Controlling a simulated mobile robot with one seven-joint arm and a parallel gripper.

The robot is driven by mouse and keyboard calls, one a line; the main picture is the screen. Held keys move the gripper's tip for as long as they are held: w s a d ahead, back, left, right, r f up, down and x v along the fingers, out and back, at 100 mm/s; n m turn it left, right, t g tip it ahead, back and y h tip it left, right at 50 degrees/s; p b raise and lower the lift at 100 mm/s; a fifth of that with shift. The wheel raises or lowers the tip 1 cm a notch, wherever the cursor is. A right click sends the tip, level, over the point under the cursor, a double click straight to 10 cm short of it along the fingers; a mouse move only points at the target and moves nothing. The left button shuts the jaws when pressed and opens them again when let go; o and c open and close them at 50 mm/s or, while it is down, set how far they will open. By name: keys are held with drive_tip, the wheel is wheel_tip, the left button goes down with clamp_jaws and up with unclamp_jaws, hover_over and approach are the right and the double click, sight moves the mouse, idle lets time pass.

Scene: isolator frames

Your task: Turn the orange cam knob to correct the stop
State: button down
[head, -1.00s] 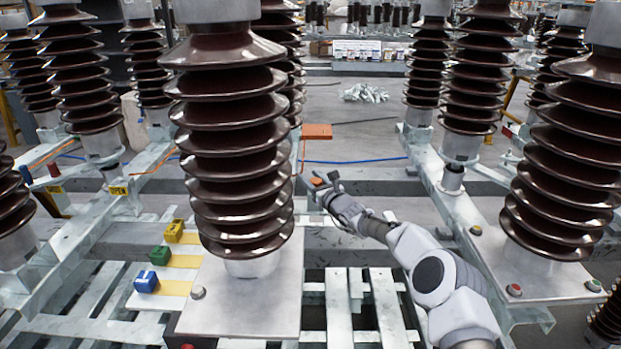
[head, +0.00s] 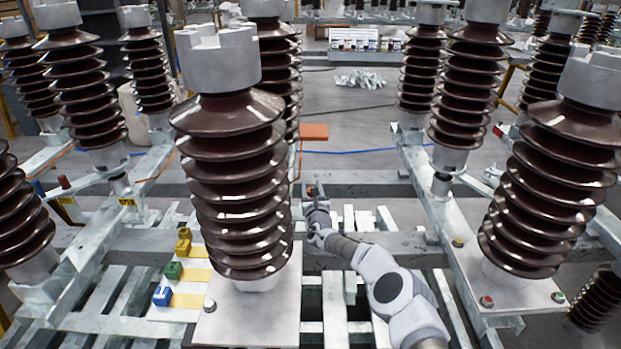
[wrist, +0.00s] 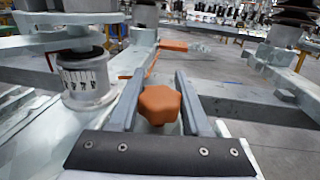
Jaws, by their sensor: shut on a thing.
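The orange cam knob (wrist: 160,104) is a lobed knob in the middle of the wrist view. My gripper (wrist: 158,92) has one grey finger on each side of it and is shut on it. In the head view my gripper (head: 313,188) is beyond the brown insulator in front, at its right, with its fingers pointing away. Only a small bit of orange shows between the fingers there. Which way the knob's pointer or stop stands cannot be made out.
A metal collar with dark scale marks (wrist: 88,82) stands left of my fingers. An orange block (head: 314,132) is beyond my gripper. A large ribbed insulator (head: 230,170) stands close on the left; another (head: 555,190) is at right. Blue, green and yellow blocks (head: 174,272) sit at left.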

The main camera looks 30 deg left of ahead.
drive_tip(key=shift+w+d+r+m+t+h+p, duration=0.15)
drive_tip(key=shift+m+t+h+p, duration=0.25)
drive_tip(key=shift+p, duration=0.4)
drive_tip(key=shift+c, duration=1.8)
unclamp_jaws()
drive_tip(key=shift+s+d+r+p, duration=0.1)
drive_tip(key=shift+s+d+p, duration=0.2)
drive_tip(key=shift+s+p, duration=0.6)
drive_tip(key=p+v, duration=0.5)
drive_tip(key=v, duration=0.5)
drive_tip(key=shift+d, duration=0.1)
